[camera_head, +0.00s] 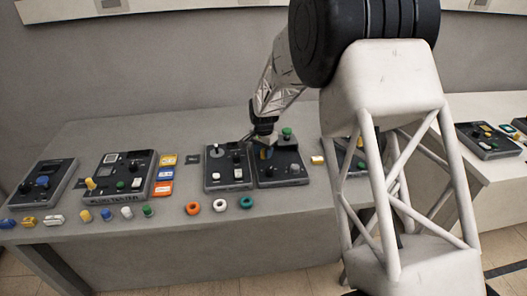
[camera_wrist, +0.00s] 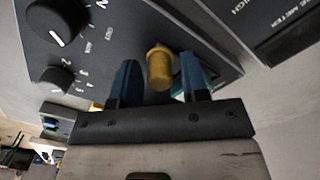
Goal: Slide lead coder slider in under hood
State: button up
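My gripper (camera_head: 265,138) is over the dark panel (camera_head: 281,173) right of the table's middle. In the wrist view my gripper (camera_wrist: 158,78) has its two blue fingers apart, with a yellow knob (camera_wrist: 160,66) between them. A narrow gap shows on each side of the knob, so the fingers do not appear closed on it. The yellow knob stands out from the panel face. I cannot tell which part is the lead coder slider, and no hood is clearly identifiable. In the head view the fingers and knob overlap and are small.
A green knob (camera_head: 287,132) stands close right of my gripper. Another panel (camera_head: 228,175) adjoins on the left. Black dials (camera_wrist: 57,22) lie left in the wrist view. Coloured rings (camera_head: 220,206) lie along the table front. My own pale arm structure covers the right.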

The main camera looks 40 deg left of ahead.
grip_shut()
jog(key=shift+w+d, duration=1.55)
jog(key=shift+w, duration=0.05)
jog(key=shift+o, duration=1)
grip_release()
jog(key=shift+r, duration=0.15)
notch_tip(320, 180, up, 8)
jog(key=shift+f, duration=0.2)
